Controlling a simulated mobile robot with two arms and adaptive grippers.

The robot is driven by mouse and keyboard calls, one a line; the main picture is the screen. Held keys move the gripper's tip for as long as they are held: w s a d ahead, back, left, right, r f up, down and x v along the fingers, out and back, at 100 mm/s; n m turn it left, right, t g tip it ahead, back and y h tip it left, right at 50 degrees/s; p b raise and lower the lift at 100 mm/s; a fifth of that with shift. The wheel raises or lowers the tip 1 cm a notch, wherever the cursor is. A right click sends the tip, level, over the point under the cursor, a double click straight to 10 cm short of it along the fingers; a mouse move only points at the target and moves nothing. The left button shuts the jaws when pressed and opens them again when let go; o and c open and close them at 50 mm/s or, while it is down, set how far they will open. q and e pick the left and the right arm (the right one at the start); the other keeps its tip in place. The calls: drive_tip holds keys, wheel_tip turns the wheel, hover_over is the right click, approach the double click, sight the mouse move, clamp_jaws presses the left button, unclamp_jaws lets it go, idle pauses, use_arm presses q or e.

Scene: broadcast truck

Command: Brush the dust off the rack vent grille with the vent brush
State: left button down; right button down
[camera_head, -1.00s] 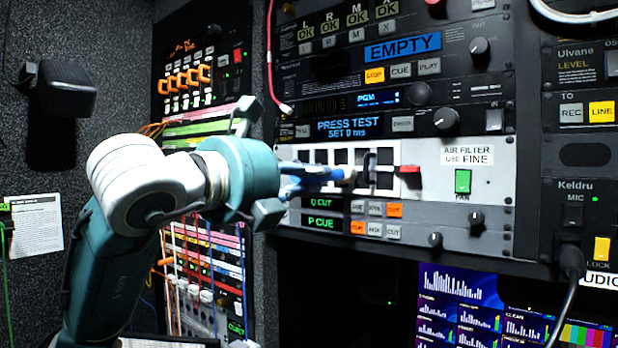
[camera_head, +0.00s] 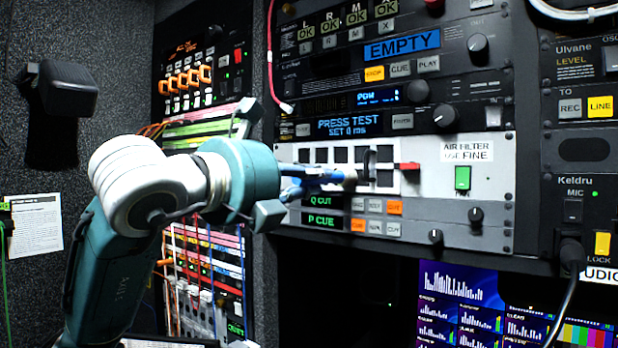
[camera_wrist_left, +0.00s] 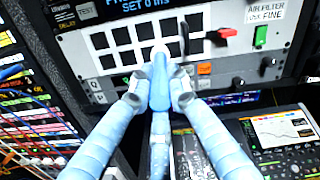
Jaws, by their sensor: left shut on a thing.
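My left gripper (camera_wrist_left: 160,84) is shut on the vent brush (camera_wrist_left: 159,62), a blue handle with a pale tip. In the head view the brush (camera_head: 325,174) points right, its tip at the grille's lower middle openings. Whether the bristles touch the grille I cannot tell. The left gripper (camera_head: 275,192) is partly hidden by its own wrist there. No dust is clearly visible. My right gripper is not in view.
A dark handle (camera_head: 370,164) and a red tab (camera_head: 410,167) stick out at the grille's right. Right of them are an air filter label (camera_head: 466,152) and a green fan switch (camera_head: 462,178). Button rows (camera_head: 376,207) lie below. A pink cable (camera_head: 271,60) hangs at the left.

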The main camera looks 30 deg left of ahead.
use_arm(q)
drive_tip(key=shift+r+p, duration=1.8)
drive_tip(key=shift+r, duration=0.25)
drive_tip(key=shift+f, duration=0.1)
drive_tip(key=shift+s, duration=0.65)
drive_tip(key=shift+s+a+b, duration=0.15)
drive_tip(key=shift+s+b, duration=0.1)
drive_tip(key=shift+s, duration=0.95)
drive_tip(key=shift+s+a+b, duration=0.1)
drive_tip(key=shift+s+b, duration=0.1)
drive_tip(key=shift+s, duration=1.05)
